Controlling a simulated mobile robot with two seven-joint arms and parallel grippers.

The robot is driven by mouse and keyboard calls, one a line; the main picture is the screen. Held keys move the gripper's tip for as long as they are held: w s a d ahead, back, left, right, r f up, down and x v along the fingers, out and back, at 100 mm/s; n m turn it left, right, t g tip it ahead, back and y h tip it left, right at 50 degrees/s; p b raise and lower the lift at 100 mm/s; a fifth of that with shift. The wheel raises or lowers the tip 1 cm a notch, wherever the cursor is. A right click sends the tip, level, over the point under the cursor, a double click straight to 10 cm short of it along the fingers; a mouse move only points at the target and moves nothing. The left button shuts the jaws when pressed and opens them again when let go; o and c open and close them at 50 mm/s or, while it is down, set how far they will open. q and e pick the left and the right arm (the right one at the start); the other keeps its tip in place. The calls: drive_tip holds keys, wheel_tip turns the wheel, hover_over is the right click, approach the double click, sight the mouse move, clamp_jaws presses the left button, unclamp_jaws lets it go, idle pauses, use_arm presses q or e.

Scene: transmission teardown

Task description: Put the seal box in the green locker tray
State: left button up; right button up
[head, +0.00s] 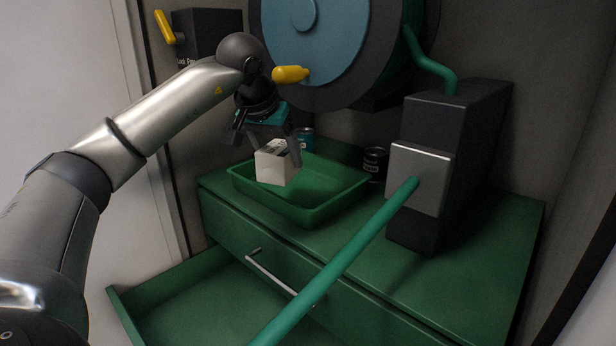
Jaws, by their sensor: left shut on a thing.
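The seal box is a small white box (276,164) in the head view. My left gripper (272,148) comes down from above and is shut on it, with a finger showing at its right side. The box is over the green tray (327,213), within its rim as seen from here. I cannot tell whether its underside touches the tray floor. The tray stands on a green cabinet top. My right gripper is not in view.
Two small cans, one blue (305,138) and one dark (374,162), stand behind the tray. A black box-shaped unit (448,160) with a green pipe (340,262) stands to the right. A green drawer (215,305) is open below. A large blue wheel (315,40) is above.

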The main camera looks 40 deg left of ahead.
use_arm(q)
drive_tip(key=w+d+f, duration=0.1)
drive_tip(key=w+d, duration=0.1)
drive_tip(key=w+d+f+p, duration=0.1)
drive_tip(key=shift+w+d+f, duration=0.3)
drive_tip(key=shift+w+d, duration=0.05)
drive_tip(key=shift+w, duration=0.05)
drive_tip(key=shift+a+f, duration=0.1)
drive_tip(key=shift+f, duration=0.45)
wheel_tip(320, 180, down, 2)
drive_tip(key=shift+f+p, duration=0.2)
drive_tip(key=shift+p, duration=0.1)
drive_tip(key=shift+w+f+p, duration=0.1)
drive_tip(key=shift+f+p, duration=0.25)
drive_tip(key=shift+f, duration=0.05)
drive_tip(key=shift+d, duration=0.2)
drive_tip(key=shift+f, duration=0.1)
